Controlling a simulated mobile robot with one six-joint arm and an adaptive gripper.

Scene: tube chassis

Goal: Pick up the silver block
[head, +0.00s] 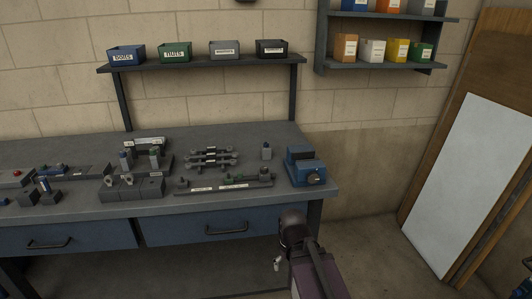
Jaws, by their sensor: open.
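Several grey metal blocks sit on the workbench (70,213). A group of grey blocks (152,187) stands near its front edge, left of centre. I cannot tell which one is the silver block. Part of my arm shows at the bottom, in front of the bench's right end. I cannot make out my gripper's fingers, and nothing shows my arm touching any block.
A blue vise (306,171) is at the bench's right end. Dark bars (213,157) and a long rail with fittings (222,186) lie left of it. A shelf (205,63) with labelled bins stands behind. A wooden-framed white panel (468,185) leans at the right.

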